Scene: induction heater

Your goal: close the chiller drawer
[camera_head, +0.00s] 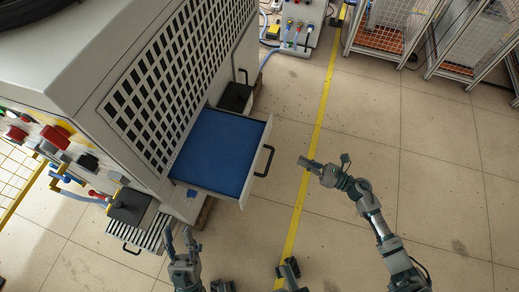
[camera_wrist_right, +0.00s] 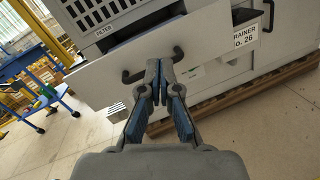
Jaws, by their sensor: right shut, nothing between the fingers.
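The chiller drawer is pulled out from the side of the large grey machine (camera_head: 150,75). Its blue inside (camera_head: 220,150) and black front handle (camera_head: 264,161) show in the head view. In the right wrist view the light drawer front (camera_wrist_right: 215,35) fills the upper part, with the handle (camera_wrist_right: 177,53) partly hidden behind my fingers. My right gripper (camera_head: 303,162) is shut and empty, to the right of the handle in the head view; it also shows in the right wrist view (camera_wrist_right: 160,75). My left gripper (camera_head: 179,235) is open and empty, below the drawer in the picture.
A smaller black-topped box (camera_head: 131,206) and a slatted part (camera_head: 140,233) stick out at the machine's lower left. Another black box (camera_head: 235,97) is beyond the drawer. A yellow floor line (camera_head: 314,125) runs past the drawer. Wire cages (camera_head: 390,30) stand at the back right; the floor between is clear.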

